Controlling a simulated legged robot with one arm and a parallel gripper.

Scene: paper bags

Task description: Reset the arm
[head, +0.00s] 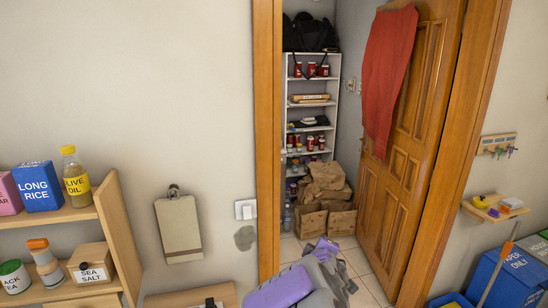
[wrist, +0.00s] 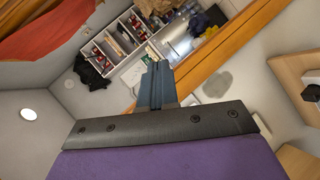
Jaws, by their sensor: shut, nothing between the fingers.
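My gripper (wrist: 158,72) shows in the wrist view, its dark blue-grey fingers together and nothing between them. It points toward the open doorway, with the pantry shelves beyond. In the head view my grey and purple arm (head: 285,288) rises from the bottom middle, in front of the doorway. The fingertips are hard to make out there. The wrist view is strongly tilted, and my purple link fills its lower part.
A wooden door (head: 400,165) with a red cloth (head: 388,80) stands open. Brown paper bags (head: 325,190) lie on the floor before white shelves (head: 290,105). A wooden shelf unit (head: 118,235) is at left, blue bins (head: 505,275) at right. A clipboard (head: 179,225) hangs on the wall.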

